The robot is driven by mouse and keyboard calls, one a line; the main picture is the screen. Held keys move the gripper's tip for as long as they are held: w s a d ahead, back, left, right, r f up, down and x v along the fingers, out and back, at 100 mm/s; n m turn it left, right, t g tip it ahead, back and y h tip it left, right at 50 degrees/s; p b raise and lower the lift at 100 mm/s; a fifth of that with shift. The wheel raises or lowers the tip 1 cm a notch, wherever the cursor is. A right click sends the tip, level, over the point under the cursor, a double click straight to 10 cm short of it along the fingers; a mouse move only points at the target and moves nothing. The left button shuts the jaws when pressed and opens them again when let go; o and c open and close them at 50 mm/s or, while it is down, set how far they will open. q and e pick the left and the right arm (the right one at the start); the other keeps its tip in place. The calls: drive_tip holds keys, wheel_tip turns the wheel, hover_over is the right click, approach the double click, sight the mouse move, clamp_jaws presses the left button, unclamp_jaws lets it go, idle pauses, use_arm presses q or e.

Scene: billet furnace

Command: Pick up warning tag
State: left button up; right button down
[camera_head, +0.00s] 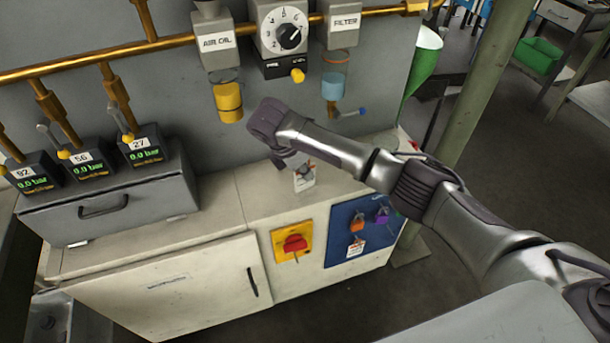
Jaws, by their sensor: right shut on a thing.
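My right arm reaches in from the right, over the cream cabinet top. Its gripper (292,160) points down and is shut on a white warning tag (304,180) with small dark and red marks. The tag hangs upright below the fingers, in front of the cabinet top; the fingertips are small and partly hidden by the wrist. Another white tag (356,247) hangs on the blue panel (340,225) at the cabinet's front right. My left gripper is not in view.
The blue panel also carries an orange padlock (357,222) and a purple padlock (382,215). A red rotary switch (295,244) on a yellow plate sits left of it. Gauges stand on a grey drawer box (105,208) at left. Filter bowls (335,85) hang from brass pipe behind my arm.

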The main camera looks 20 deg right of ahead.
drive_tip(key=s+d+r+p, duration=0.1)
drive_tip(key=s+d+r, duration=0.5)
drive_tip(key=d+r, duration=0.3)
drive_tip(key=shift+s+d+r+p, duration=0.15)
drive_tip(key=shift+s+d+p, duration=0.2)
drive_tip(key=shift+a, duration=0.1)
idle(0.4)
drive_tip(key=s+a+r+m+g+y, duration=0.1)
drive_tip(key=s+a+m+g+y, duration=0.1)
drive_tip(key=s+m, duration=0.5)
drive_tip(key=s+a+r+m+g+y, duration=0.1)
drive_tip(key=s+a+m, duration=0.4)
drive_tip(key=m, duration=0.8)
drive_tip(key=s+g+y, duration=0.1)
drive_tip(key=s+g, duration=0.1)
drive_tip(key=s, duration=0.1)
drive_tip(key=shift+a+r+m+g, duration=0.25)
drive_tip(key=shift+a+m+g, duration=0.05)
drive_tip(key=shift+w, duration=0.15)
